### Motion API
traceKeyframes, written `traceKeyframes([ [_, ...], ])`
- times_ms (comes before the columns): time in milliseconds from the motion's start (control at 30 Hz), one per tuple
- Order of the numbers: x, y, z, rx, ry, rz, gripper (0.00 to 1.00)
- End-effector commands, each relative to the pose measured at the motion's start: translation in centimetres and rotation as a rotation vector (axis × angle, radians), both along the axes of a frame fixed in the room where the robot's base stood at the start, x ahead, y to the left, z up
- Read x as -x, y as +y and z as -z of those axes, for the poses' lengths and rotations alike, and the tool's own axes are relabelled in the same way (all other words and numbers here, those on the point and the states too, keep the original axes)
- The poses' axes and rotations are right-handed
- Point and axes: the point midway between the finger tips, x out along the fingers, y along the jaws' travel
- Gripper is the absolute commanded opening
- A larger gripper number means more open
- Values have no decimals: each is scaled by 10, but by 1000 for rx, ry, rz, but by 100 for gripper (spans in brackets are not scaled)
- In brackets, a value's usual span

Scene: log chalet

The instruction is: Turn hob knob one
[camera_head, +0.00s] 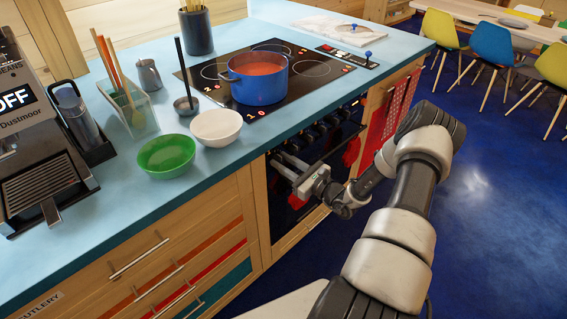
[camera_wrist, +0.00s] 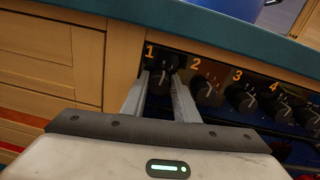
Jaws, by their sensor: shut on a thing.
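Hob knob one (camera_wrist: 161,80) is a black round knob under the orange number 1, leftmost in the row on the oven front, in the wrist view. My gripper (camera_wrist: 163,82) has its two fingers on either side of this knob and is shut on it. The fingers hide parts of the knob's sides. In the head view my gripper (camera_head: 276,161) reaches the left end of the knob row below the counter edge. Knob one itself cannot be made out there.
More black knobs follow to the right, with knob two (camera_wrist: 207,90) close beside my right finger and knob three (camera_wrist: 244,97) beyond. A blue pot (camera_head: 257,78) stands on the hob. A white bowl (camera_head: 216,127) and a green bowl (camera_head: 166,156) stand near the counter edge.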

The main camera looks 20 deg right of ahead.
Motion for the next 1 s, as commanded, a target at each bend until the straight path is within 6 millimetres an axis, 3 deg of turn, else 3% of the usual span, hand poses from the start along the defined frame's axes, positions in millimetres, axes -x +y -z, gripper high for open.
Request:
traceKeyframes([
  [333,1,0,1,122,-41,0,5],
  [800,1,0,1,136,-45,0,5],
  [833,1,0,1,136,-45,0,32],
  [900,1,0,1,136,-45,0,44],
  [1000,1,0,1,135,-46,0,46],
])
